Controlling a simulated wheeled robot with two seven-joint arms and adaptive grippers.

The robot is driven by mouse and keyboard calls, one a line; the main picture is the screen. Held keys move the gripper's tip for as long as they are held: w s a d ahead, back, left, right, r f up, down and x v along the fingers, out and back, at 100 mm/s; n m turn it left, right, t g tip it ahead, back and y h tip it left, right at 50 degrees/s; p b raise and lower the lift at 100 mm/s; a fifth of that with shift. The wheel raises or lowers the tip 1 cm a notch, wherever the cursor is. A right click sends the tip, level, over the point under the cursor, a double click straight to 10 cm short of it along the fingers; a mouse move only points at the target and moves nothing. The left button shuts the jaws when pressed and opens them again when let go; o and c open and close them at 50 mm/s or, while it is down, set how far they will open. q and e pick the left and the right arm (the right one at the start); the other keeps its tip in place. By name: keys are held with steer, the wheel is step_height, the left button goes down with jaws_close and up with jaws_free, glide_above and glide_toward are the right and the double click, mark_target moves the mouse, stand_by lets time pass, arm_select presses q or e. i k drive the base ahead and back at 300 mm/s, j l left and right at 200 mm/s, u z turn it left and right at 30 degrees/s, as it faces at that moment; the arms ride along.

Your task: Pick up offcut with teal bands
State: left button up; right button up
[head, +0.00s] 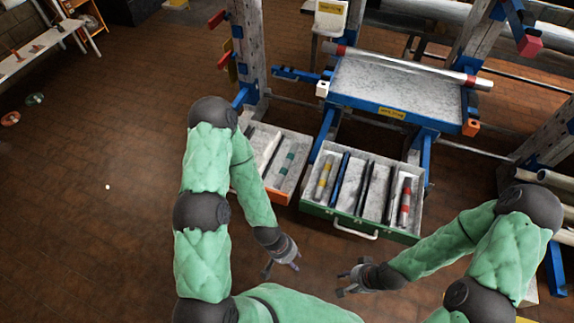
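The offcut with teal bands (287,162) lies in the orange-fronted box (276,194), the left of two open boxes on the floor below the rack. It lies lengthwise near the right side of that box, beside darker bars. My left gripper (282,269) is in front of the boxes, well apart from the offcut. Its fingers are spread and nothing shows between them. My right gripper (341,284) is to the right of it, also spread and empty, in front of the green box.
The green box (318,211) with a front handle holds a yellow-banded offcut (325,177), a red-banded offcut (405,202) and dark bars. Behind stands a blue rack shelf (395,88) carrying a red-banded pipe (420,66). Rack posts rise close behind the boxes.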

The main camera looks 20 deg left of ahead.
mark_target(282, 172)
steer(key=i+j+u, duration=0.7)
steer(key=j, duration=0.15)
steer(key=i+j+u, duration=0.35)
steer(key=i+l, duration=0.1)
